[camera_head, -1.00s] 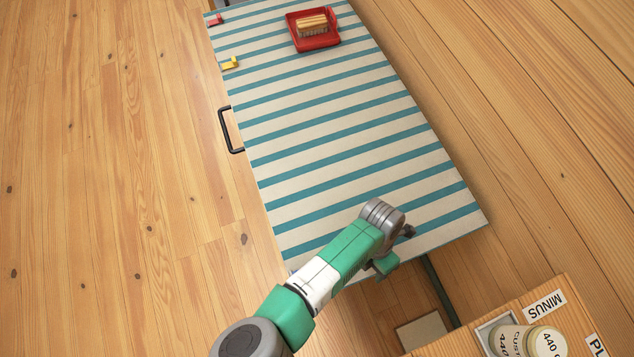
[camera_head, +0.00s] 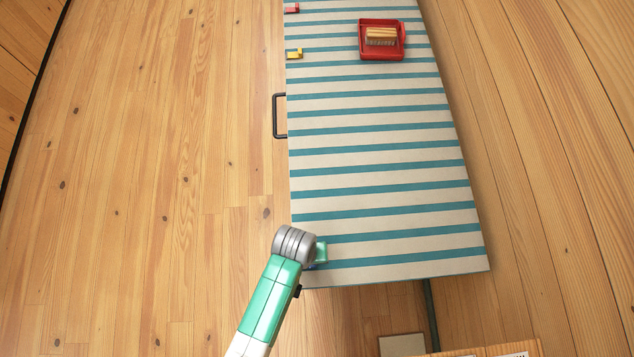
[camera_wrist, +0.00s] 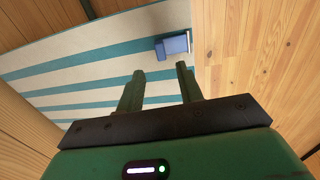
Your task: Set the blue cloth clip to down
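The blue cloth clip (camera_wrist: 173,46) sits at the edge of the striped cloth in the wrist view, just beyond my fingertips. In the head view only a sliver of blue (camera_head: 310,267) shows beside my wrist, at the table's near left corner. My gripper (camera_wrist: 160,70) is open, its two green fingers apart with nothing between them. The clip appears apart from the fingers. In the head view my wrist hides most of the gripper. I cannot tell clearly whether the clip's lever is up or down.
The striped cloth (camera_head: 380,205) covers the table and is mostly bare. A yellow clip (camera_head: 294,54) and a red clip (camera_head: 291,9) sit farther along its left edge. A red tray (camera_head: 364,50) stands at the far end. A dark handle (camera_head: 277,116) juts from the left side.

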